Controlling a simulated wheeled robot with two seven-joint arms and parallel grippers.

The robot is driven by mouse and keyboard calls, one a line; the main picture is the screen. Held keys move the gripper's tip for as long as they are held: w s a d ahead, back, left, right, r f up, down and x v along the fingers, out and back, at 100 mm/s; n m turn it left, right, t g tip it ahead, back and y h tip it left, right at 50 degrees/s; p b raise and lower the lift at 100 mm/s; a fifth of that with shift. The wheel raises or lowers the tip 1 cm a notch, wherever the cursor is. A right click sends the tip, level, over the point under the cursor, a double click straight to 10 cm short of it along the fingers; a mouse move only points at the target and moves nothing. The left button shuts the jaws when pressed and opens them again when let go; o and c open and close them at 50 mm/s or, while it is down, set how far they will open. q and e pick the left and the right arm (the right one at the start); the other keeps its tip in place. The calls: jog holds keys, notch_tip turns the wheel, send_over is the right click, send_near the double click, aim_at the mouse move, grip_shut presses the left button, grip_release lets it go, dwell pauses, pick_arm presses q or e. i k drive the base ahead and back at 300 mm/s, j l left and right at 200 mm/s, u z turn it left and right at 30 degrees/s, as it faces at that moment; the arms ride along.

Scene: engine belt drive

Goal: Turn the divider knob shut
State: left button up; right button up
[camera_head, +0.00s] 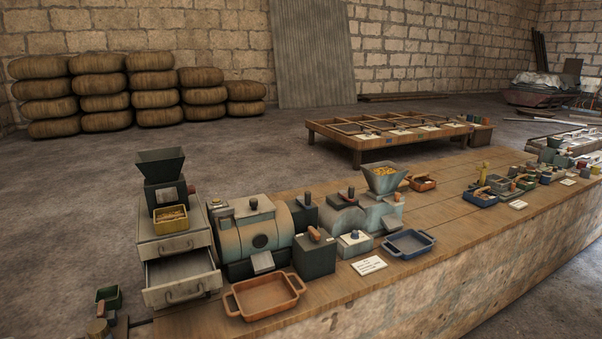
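No gripper of mine shows in the head view. A row of machines stands on the long counter. No part is clearly marked as the divider knob, so I cannot tell which it is. A small pale box with a blue knob (354,235) on top stands in front of the grey round-bodied machine (342,215). Left of it, a dark green box (315,258) carries a brown handle (314,233). A large green-and-tan drum machine (255,233) with a brown knob (253,203) stands further left. The knobs are too small to read their settings.
An orange tray (262,310) and a blue tray (408,254) sit along the counter's front, with a white label card (369,265) between them. A drawer cabinet (175,245) at left has its lower drawer (182,280) pulled out. The counter's middle planks (450,215) are mostly clear.

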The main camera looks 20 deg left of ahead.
aim_at(191, 189)
jog(key=i+l+z, duration=0.25)
jog(key=z, duration=0.15)
jog(key=i+l+z, duration=0.1)
jog(key=i+z, duration=0.2)
jog(key=z, duration=0.15)
jog(key=i+z, duration=0.6)
jog(key=z, duration=0.25)
jog(key=i+u, duration=0.15)
jog(key=u, duration=3.55)
